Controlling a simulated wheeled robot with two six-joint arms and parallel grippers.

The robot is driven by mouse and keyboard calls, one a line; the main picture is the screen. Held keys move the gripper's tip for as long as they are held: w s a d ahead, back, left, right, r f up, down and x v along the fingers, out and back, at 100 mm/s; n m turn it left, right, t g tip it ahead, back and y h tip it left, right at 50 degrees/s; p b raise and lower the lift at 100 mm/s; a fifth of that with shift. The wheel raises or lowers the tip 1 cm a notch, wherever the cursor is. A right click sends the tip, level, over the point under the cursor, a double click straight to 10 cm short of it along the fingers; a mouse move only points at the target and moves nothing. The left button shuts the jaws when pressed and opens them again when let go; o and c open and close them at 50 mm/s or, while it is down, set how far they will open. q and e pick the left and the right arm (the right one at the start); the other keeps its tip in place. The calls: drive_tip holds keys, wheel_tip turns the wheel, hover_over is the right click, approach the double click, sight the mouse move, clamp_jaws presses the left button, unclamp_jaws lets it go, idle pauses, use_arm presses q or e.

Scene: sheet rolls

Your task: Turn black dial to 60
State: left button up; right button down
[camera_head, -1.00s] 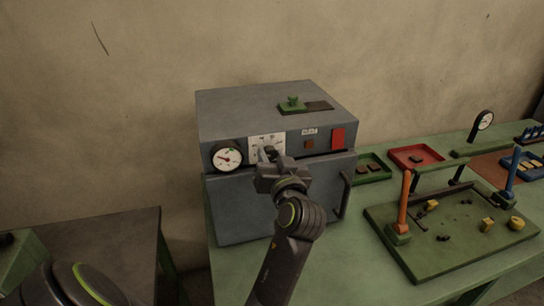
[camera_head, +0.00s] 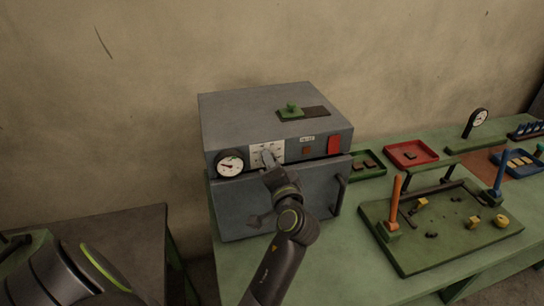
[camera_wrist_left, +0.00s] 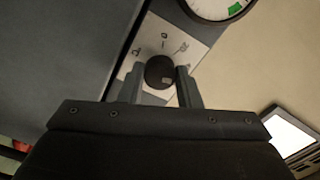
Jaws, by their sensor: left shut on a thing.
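The black dial (camera_wrist_left: 160,71) sits on a white scale plate (camera_wrist_left: 178,40) on the front of a grey oven-like box (camera_head: 270,105). The plate also shows in the head view (camera_head: 257,152). My left gripper (camera_wrist_left: 162,82) is shut on the dial, with one finger on each side of it. In the head view my left gripper (camera_head: 268,157) covers most of the dial. The scale's marks are too small and too covered to read the setting.
A round gauge (camera_head: 231,163) is left of the plate, and a red switch (camera_head: 334,145) is to the right. A door handle (camera_head: 341,192) sticks out below. A green fixture tray (camera_head: 440,255) and a red tray (camera_head: 411,154) stand on the green bench to the right.

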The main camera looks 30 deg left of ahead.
use_arm(q)
drive_tip(key=m+p, duration=0.5)
drive_tip(key=m, duration=0.2)
drive_tip(key=shift+m, duration=0.3)
idle(0.4)
drive_tip(key=o, duration=1)
drive_tip(key=shift+c, duration=0.2)
